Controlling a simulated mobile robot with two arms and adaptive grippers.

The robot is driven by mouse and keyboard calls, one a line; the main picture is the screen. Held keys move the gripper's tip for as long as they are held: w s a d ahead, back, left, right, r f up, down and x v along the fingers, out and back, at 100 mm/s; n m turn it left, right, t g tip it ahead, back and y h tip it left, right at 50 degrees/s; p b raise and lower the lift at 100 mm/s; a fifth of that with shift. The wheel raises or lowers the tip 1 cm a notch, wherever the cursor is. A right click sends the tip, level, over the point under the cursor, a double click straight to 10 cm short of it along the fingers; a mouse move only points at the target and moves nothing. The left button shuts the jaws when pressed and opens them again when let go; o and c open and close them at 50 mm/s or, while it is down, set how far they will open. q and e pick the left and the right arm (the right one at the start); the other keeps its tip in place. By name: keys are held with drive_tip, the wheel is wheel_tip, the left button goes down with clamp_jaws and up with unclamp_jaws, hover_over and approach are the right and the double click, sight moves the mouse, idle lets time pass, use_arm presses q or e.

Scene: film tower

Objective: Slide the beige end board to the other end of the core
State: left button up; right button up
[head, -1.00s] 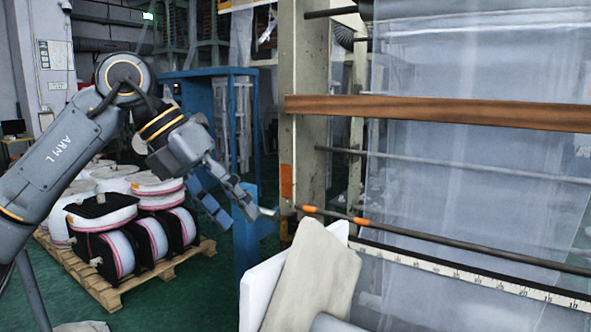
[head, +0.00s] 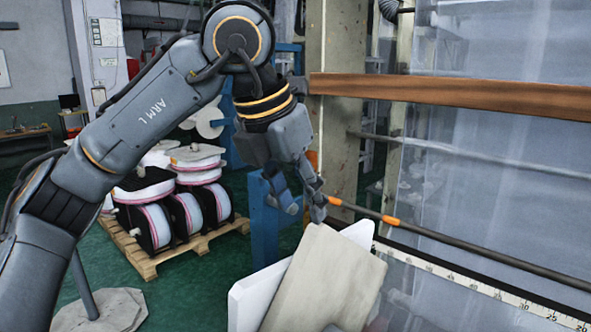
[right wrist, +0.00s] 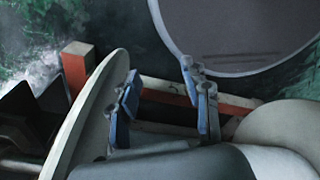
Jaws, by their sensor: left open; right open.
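The beige end board (head: 325,280) stands tilted at the bottom middle of the head view, in front of a white board (head: 262,295). The core is mostly cut off below them; a sliver of a pale roll shows at the bottom edge. My left gripper (head: 300,206) is open and empty, pointing down just above the boards' top edges. I cannot tell which board that is.
A brown bar (head: 450,95) and a dark rod with orange marks (head: 450,245) cross the right side, before hanging film. A white ruler strip (head: 480,288) runs below. Wrapped rolls on a wooden pallet (head: 195,245) stand at left on open green floor.

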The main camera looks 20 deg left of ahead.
sight(312, 229)
use_arm(q)
drive_tip(key=x, duration=0.2)
drive_tip(key=p+x, duration=0.1)
drive_tip(key=x, duration=0.1)
drive_tip(key=shift+w+d+r, duration=0.1)
drive_tip(key=shift+w+d, duration=0.05)
drive_tip(key=shift+w, duration=0.15)
drive_tip(key=p+x, duration=0.1)
drive_tip(key=x, duration=0.3)
drive_tip(key=shift+w+f, duration=0.1)
drive_tip(key=shift+f, duration=0.2)
drive_tip(key=shift+w+f, duration=0.1)
drive_tip(key=shift+f, duration=0.25)
drive_tip(key=shift+c, duration=0.2)
clamp_jaws()
drive_tip(key=shift+s+d, duration=0.25)
drive_tip(key=shift+d, duration=0.6)
drive_tip(key=s+d+b, duration=0.3)
drive_tip(key=s+d, duration=0.1)
drive_tip(key=d, duration=0.7)
drive_tip(key=shift+s+d, duration=0.2)
drive_tip(key=shift+d, duration=0.1)
use_arm(e)
drive_tip(key=shift+w+f, duration=0.4)
drive_tip(key=shift+w, duration=0.45)
use_arm(q)
drive_tip(key=shift+d+f, duration=0.1)
